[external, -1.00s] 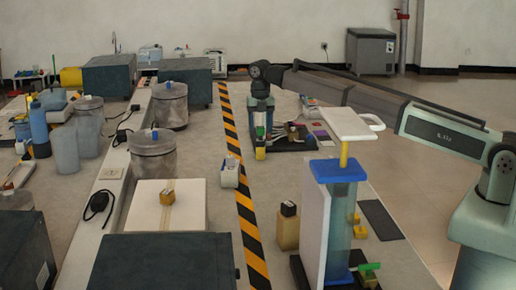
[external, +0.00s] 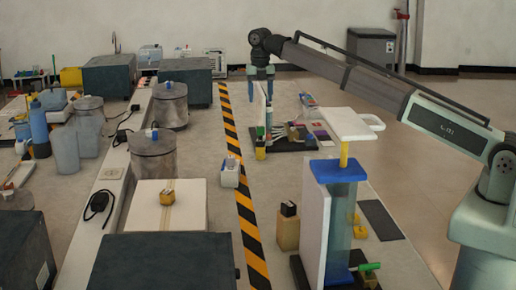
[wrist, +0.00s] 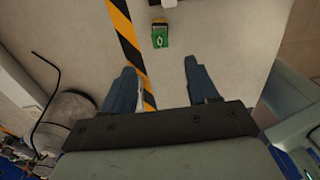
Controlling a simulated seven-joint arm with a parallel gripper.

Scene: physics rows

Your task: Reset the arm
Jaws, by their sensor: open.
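My arm reaches from the right side of the external view over the bench. My gripper (external: 262,80) points down above the bench, near a small rack (external: 270,146) at the back. In the wrist view, my gripper (wrist: 160,68) has its two blue-grey fingers spread wide, with nothing between them. A small green-and-yellow item (wrist: 159,38) lies ahead of the fingers on the pale bench.
A tall stand with a blue-topped clear column (external: 340,200) is at the front right. A yellow-black strip (external: 237,165) crosses the bench. Metal canisters (external: 153,155) and dark boxes (external: 110,75) fill the left. The bench around the white bottle (external: 230,172) is mostly clear.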

